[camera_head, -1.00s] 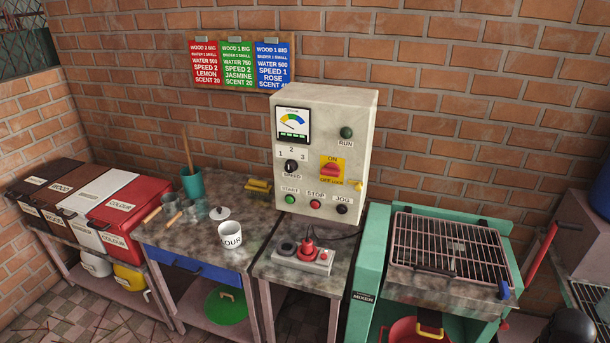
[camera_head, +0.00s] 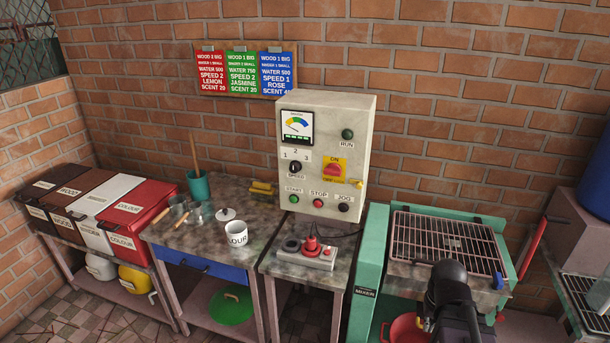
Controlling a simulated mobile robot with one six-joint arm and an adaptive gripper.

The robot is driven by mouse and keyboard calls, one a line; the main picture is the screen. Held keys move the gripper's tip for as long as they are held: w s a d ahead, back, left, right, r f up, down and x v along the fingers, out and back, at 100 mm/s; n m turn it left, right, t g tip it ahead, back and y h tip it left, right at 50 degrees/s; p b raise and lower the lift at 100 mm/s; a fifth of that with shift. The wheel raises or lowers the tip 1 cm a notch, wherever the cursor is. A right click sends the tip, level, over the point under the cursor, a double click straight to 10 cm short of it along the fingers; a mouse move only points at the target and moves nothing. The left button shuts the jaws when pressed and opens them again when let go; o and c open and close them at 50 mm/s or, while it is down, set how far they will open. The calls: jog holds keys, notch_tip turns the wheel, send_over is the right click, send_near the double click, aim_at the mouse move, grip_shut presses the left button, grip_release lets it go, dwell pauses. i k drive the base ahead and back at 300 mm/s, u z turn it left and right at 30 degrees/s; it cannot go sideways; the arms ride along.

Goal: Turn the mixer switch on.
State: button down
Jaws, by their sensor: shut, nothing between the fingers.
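The mixer control box (camera_head: 325,112), a pale upright cabinet, stands on the middle bench. Its red rotary switch (camera_head: 333,170) sits on a yellow plate marked ON at the top and OFF below; its exact angle is too small to tell. A small yellow piece (camera_head: 356,184) is at the plate's lower right. The green-framed machine (camera_head: 368,262) to the right carries a MIXER label. My gripper (camera_head: 450,285), dark and shut, is at the lower right in front of the wire grate, well apart from the switch. Its fingertips are hard to make out.
Below the switch are the START button (camera_head: 293,198), STOP button (camera_head: 318,203) and JOG button (camera_head: 343,207). A speed knob (camera_head: 295,167) is left of it. A red-knobbed pendant box (camera_head: 310,253) lies on the bench before the cabinet. The wire grate (camera_head: 440,240) is at right.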

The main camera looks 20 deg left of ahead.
aim_at(333, 169)
jog(key=u, duration=0.65)
jog(key=k, duration=0.95)
jog(key=z, duration=0.1)
jog(key=i, duration=0.95)
jog(key=u, duration=0.05)
